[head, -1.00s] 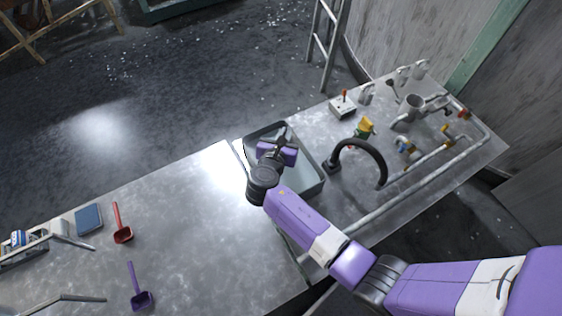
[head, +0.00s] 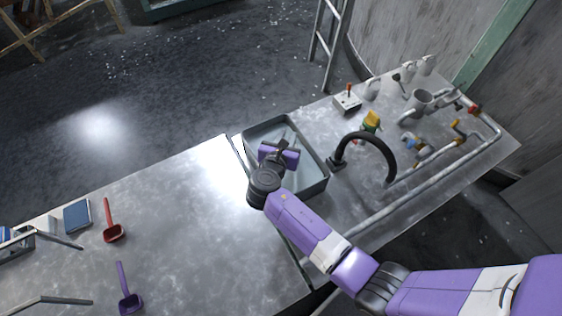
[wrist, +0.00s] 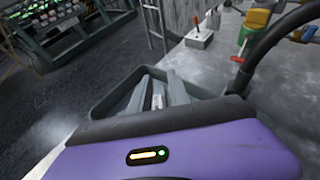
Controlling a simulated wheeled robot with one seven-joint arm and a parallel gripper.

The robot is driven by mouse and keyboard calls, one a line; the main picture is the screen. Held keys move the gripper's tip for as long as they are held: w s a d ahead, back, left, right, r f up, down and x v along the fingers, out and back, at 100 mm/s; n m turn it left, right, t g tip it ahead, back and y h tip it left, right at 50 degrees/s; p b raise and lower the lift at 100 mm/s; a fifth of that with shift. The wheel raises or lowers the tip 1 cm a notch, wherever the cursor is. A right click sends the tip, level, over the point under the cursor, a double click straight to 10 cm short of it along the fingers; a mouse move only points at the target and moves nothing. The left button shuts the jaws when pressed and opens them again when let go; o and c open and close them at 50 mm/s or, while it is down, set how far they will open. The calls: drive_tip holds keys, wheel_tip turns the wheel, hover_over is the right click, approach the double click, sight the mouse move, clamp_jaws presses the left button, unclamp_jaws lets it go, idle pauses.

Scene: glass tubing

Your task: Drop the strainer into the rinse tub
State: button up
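The rinse tub (head: 318,188) is a grey rectangular basin set into the metal bench. It also shows in the wrist view (wrist: 101,104), below and beyond my gripper. My gripper (head: 283,144) is over the tub's left part in the head view. In the wrist view its light grey fingers (wrist: 158,93) point into the tub, with a narrow gap between them and a small pale patch in that gap. I cannot tell whether that patch is something held. I cannot make out a strainer in either view; my purple gripper body hides part of the tub.
A black curved faucet (head: 372,142) arches right of the tub. Pipes and valves (head: 455,140) and a joystick box (head: 347,102) are further right. A red scoop (head: 112,232), a purple scoop (head: 129,300) and a blue pad (head: 77,216) lie at left. The bench between is clear.

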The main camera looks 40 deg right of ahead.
drive_tip(key=shift+o, duration=0.6)
drive_tip(key=v, duration=0.8)
drive_tip(key=shift+w, duration=0.1)
